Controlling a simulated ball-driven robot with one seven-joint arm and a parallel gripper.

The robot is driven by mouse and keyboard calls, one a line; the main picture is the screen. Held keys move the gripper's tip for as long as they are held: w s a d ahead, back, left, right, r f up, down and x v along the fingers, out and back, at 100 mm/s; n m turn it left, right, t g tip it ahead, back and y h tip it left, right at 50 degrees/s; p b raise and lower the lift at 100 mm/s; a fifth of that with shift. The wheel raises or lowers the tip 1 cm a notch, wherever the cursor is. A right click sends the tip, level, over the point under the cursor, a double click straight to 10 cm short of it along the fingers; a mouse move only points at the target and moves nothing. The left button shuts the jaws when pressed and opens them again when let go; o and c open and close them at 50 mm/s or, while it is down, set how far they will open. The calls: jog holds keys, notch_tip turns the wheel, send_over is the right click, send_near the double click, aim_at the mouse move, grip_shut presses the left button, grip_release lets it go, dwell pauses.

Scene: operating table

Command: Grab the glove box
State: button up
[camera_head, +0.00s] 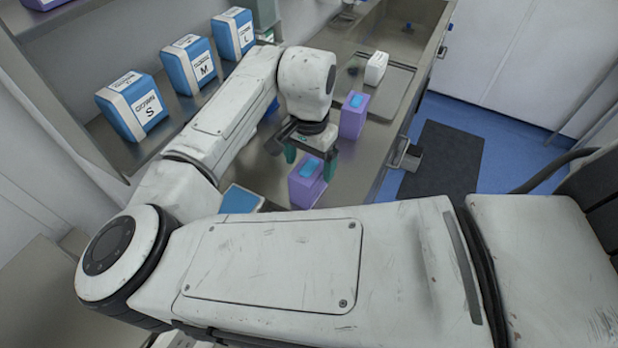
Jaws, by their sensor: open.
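A purple glove box (299,193) with a blue glove showing at its top stands on the metal counter, near the middle of the view. My gripper (310,162) points down over it, open, with its green fingertips on either side of the blue top in the picture. I cannot tell whether the fingers touch the box. A second purple glove box (353,122) with a blue top stands farther back and to the right. My own arm hides the counter in front of the nearer box.
A metal counter (372,160) runs back to a sink (400,30). A white container (376,68) stands on a tray. Blue-and-white gown boxes (133,106) line the left shelf. A flat blue item (240,200) lies left of the nearer glove box. A dark mat (440,160) lies on the blue floor.

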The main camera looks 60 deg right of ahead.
jog(key=shift+a+f+p, duration=0.15)
jog(key=shift+f+p, duration=0.25)
jog(key=shift+f, duration=1.1)
jog(key=shift+a+f+p, duration=0.1)
jog(key=shift+f+p, duration=0.3)
jog(key=shift+f, duration=1.05)
jog(key=shift+c, duration=0.3)
jog(key=c, duration=1.1)
